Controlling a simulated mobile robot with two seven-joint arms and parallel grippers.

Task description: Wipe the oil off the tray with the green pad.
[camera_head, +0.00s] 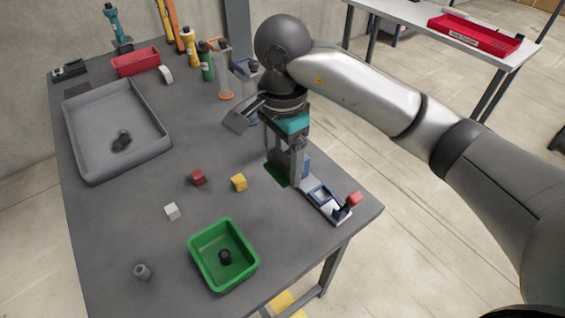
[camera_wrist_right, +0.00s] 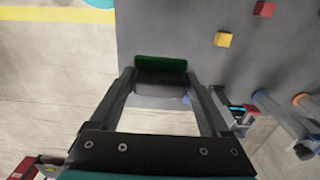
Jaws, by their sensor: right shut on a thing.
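The grey tray (camera_head: 88,128) lies at the left of the table in the head view. A dark oil patch (camera_head: 121,141) is on its floor. The green pad (camera_head: 276,174) is near the table's right edge, partly hidden by my right gripper (camera_head: 286,168). In the right wrist view the pad (camera_wrist_right: 160,63) shows at the fingertips, with a grey block (camera_wrist_right: 162,89) between the fingers. My right gripper is shut on the pad, pointing down, well to the right of the tray. I cannot tell whether the pad touches the table. My left gripper is not in view.
A green bin (camera_head: 193,252) stands at the front. A red cube (camera_head: 198,177), yellow cube (camera_head: 239,182) and white cube (camera_head: 172,211) lie between bin and tray. A blue-and-white device (camera_head: 327,201) is right of the gripper. Bottles (camera_head: 207,66) and a red bin (camera_head: 136,62) stand behind.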

